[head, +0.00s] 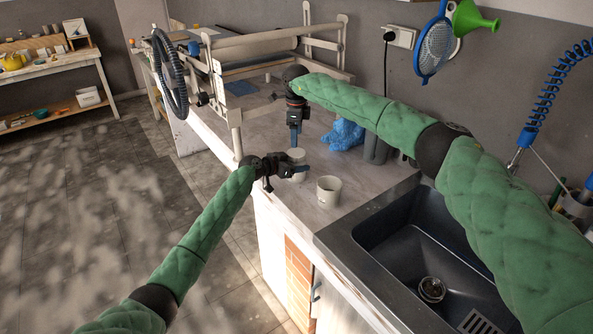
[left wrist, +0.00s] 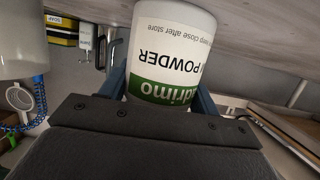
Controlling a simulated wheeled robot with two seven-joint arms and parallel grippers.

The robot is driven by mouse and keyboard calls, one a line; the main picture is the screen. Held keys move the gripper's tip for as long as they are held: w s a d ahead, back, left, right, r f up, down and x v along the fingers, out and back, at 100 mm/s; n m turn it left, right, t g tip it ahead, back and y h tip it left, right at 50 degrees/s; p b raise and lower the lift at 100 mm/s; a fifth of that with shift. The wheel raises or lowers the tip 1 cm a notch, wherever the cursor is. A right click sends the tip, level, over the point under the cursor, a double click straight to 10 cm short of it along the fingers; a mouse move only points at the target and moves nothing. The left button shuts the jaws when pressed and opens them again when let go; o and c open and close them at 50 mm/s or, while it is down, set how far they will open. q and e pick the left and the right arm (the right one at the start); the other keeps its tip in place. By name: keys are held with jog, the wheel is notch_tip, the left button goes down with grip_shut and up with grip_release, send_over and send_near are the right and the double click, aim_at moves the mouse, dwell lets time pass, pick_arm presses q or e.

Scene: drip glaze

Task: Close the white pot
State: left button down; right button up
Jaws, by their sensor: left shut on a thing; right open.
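A white pot (head: 297,157) stands on the worktop, and my left gripper (head: 288,170) is shut around its side. In the left wrist view the pot (left wrist: 172,45) sits between the blue fingers, with a green band and the word "POWDER" upside down. Its top is partly hidden in the head view, and I cannot tell whether a lid is on it. My right gripper (head: 295,140) is open, pointing down just above and behind this pot; whether anything is between its fingers is unclear. A second white pot (head: 328,191) stands nearer the sink, its round top looking open.
A dark sink (head: 420,255) lies at the front right. A crumpled blue cloth (head: 345,134) and grey containers (head: 376,148) stand near the wall. A wooden loom-like frame (head: 260,55) fills the back of the worktop.

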aim_at(296, 152)
jog(key=shift+f, duration=3.55)
jog(key=c, duration=0.8)
jog(key=o, duration=1.1)
jog(key=shift+c, duration=0.2)
jog(key=shift+r, duration=2.3)
jog(key=shift+c, duration=0.3)
